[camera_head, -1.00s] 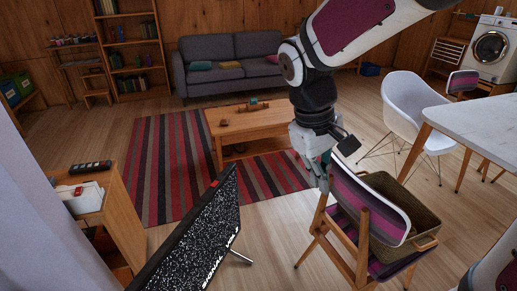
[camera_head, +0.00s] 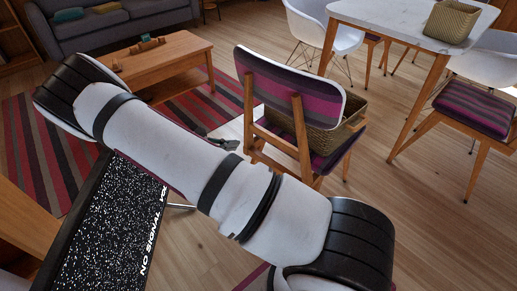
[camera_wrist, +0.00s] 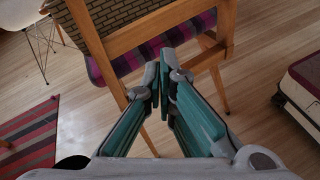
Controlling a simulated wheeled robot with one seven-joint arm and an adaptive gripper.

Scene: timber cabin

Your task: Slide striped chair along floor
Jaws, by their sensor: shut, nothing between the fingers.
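The striped chair (camera_head: 289,79) stands upright on the floor in the head view, its purple-striped back towards me and its wooden legs below. In the wrist view its striped seat (camera_wrist: 188,35) and wooden back rail (camera_wrist: 150,29) fill the upper part. A woven basket (camera_head: 315,118) sits on the seat; it also shows in the wrist view (camera_wrist: 122,14). My gripper (camera_wrist: 157,84) is shut and empty, with its fingertips pointing at the back of the chair, just below the rail. I cannot tell whether they touch it. My arm hides most of the gripper in the head view.
Another striped chair (camera_head: 471,109) stands at the right beside the white table (camera_head: 392,22). A wooden coffee table (camera_head: 160,63) stands on the striped rug (camera_head: 47,150). Bare floor lies in front at right.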

